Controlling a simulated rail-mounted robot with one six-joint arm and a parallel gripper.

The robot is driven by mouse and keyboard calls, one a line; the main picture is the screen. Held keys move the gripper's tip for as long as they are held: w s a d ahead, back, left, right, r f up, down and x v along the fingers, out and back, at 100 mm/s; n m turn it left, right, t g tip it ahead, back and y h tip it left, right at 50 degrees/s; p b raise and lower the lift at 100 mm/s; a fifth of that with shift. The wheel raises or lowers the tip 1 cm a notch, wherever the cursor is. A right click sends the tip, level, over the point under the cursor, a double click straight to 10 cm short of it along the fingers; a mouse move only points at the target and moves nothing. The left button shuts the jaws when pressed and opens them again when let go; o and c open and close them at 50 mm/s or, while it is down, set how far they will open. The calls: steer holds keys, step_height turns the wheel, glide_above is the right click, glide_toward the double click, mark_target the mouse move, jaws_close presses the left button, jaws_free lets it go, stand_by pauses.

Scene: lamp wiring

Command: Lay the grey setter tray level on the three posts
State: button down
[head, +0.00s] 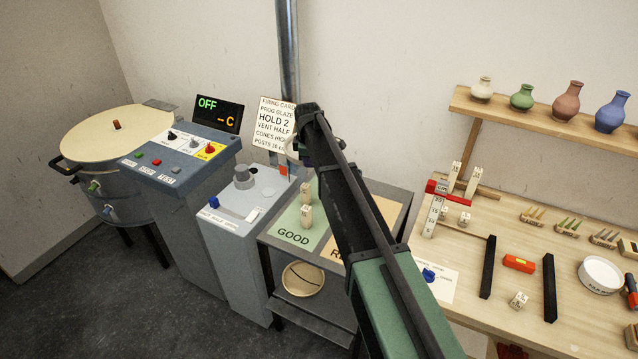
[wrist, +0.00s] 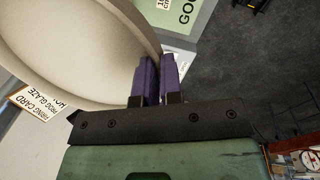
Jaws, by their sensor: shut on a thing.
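In the wrist view a large round pale grey-beige tray (wrist: 75,60), seen at a slant, fills the upper left. The purple fingers of my gripper (wrist: 158,78) are shut on its rim. In the head view my arm hides most of the gripper; only a pale sliver shows beside the wrist. Two pale labelled posts, one behind (head: 307,191) and one in front (head: 306,216), stand on the green GOOD area (head: 288,232). More tall posts (head: 454,174) stand on the wooden bench beside a red-jawed gauge (head: 436,188). I cannot tell which three posts are meant.
The round kiln (head: 105,128) at left has its lid on. Its control box (head: 175,165) reads OFF. A round disc with a dark line (head: 303,279) lies on the lower shelf. Vases (head: 565,101) stand on the right shelf.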

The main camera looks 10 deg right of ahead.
steer(key=shift+s+d+f+n, duration=0.1)
steer(key=shift+s+d+n, duration=0.05)
steer(key=shift+d+n, duration=0.4)
steer(key=shift+s+d+n, duration=0.1)
steer(key=shift+d+n, duration=0.35)
steer(key=shift+d, duration=0.15)
step_height(320, 180, down, 21)
steer(key=b, duration=2.1)
steer(key=c, duration=1.3)
jaws_free()
steer(key=shift+o, duration=0.2)
step_height(320, 180, up, 13)
steer(key=s+p, duration=0.2)
steer(key=p, duration=1.1)
steer(key=s+m+g, duration=0.1)
steer(key=s+m, duration=1.6)
steer(key=s, duration=1.9)
steer(key=shift+d, duration=0.3)
